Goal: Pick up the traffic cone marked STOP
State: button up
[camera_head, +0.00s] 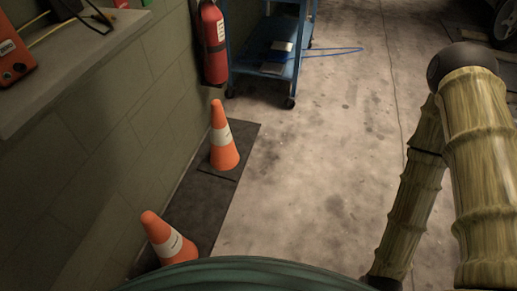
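Two orange traffic cones with white bands stand along the wall at the left. The farther cone (224,152) is upright on a dark mat. The nearer cone (160,233) is close to the bottom edge, and its base is partly hidden behind the dark green curved edge of my own body. Faint dark marks show on the nearer cone's band, but I cannot read STOP on either cone. My bamboo-textured arm is at the right, apart from both cones. My gripper is not visible.
A dark mat (200,205) lies along the block wall. A grey ledge (75,65) with an orange device (12,52) juts out at left. A red fire extinguisher (213,45) and a blue cart (270,65) stand behind the cones. The concrete floor (310,170) in the middle is clear.

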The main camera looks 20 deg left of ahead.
aim_at(225, 159)
jog(key=z, duration=0.15)
jog(key=i, duration=0.95)
jog(key=u, duration=2.35)
